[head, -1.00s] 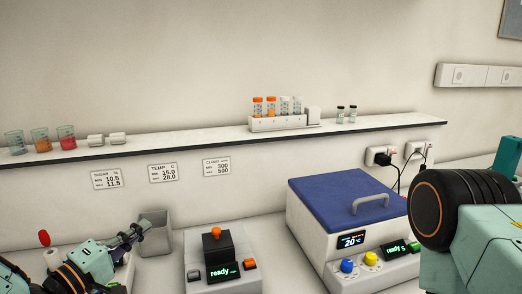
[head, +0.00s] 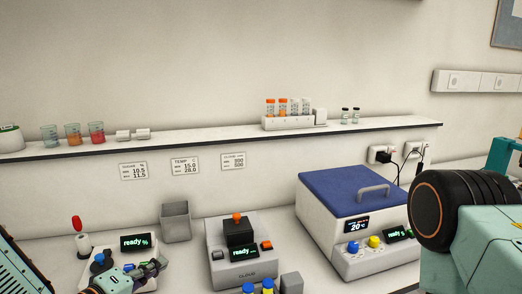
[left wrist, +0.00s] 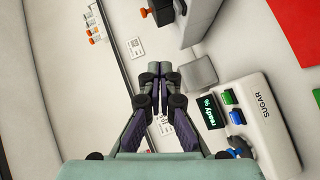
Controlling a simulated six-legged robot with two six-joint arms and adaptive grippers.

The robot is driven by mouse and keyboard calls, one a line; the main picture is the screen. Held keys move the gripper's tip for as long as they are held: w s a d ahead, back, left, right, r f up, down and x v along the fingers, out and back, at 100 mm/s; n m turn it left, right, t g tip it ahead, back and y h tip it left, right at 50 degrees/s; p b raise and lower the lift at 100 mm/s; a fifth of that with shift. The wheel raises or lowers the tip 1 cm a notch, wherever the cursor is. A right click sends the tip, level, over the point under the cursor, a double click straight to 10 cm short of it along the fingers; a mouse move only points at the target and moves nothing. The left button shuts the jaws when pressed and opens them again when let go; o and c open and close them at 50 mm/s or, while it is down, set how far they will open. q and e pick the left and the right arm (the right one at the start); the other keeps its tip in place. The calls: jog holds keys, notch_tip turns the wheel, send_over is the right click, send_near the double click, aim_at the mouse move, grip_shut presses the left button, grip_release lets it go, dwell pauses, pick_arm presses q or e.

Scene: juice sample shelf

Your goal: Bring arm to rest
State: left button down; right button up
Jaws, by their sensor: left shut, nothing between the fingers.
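My left gripper (head: 158,267) is at the lower left of the head view, low over the bench in front of the sugar meter (head: 136,242). It is shut and empty. In the left wrist view its two fingers (left wrist: 158,112) lie together in the middle, with the sugar meter (left wrist: 262,125) to the right of them. On the right of the head view, part of my other arm shows as a large dark wheel-like joint and teal link; the right gripper is not visible.
A grey open bin (head: 176,224) stands beside the cloud meter (head: 232,252). A blue-lidded box (head: 345,188) stands right of it. The shelf (head: 200,137) behind carries beakers (head: 73,135), a tube rack (head: 288,122) and small vials (head: 350,116). A red-topped item (head: 77,224) stands at left.

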pick_arm(q)
jog(key=s+d+f+m+g+y, duration=0.35)
jog(key=s+f+g, duration=0.4)
jog(key=f, duration=0.65)
jog(key=s+a+f+m+g+y, duration=0.1)
jog(key=s+f+m+g+y, duration=0.2)
jog(key=s, duration=1)
jog(key=s+a+f+m+g, duration=0.1)
jog(key=s+f+m+g, duration=0.3)
jog(key=s, duration=1)
notch_tip(320, 180, down, 18)
jog(key=n+b, duration=0.1)
jog(key=b, duration=1.6)
jog(key=shift+w+f, duration=0.25)
jog(key=shift+w, duration=0.1)
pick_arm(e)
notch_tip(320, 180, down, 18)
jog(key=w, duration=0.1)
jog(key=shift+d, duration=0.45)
pick_arm(q)
jog(key=shift+w+a+n, duration=0.1)
jog(key=shift+a+n, duration=0.05)
jog(key=shift+n, duration=0.1)
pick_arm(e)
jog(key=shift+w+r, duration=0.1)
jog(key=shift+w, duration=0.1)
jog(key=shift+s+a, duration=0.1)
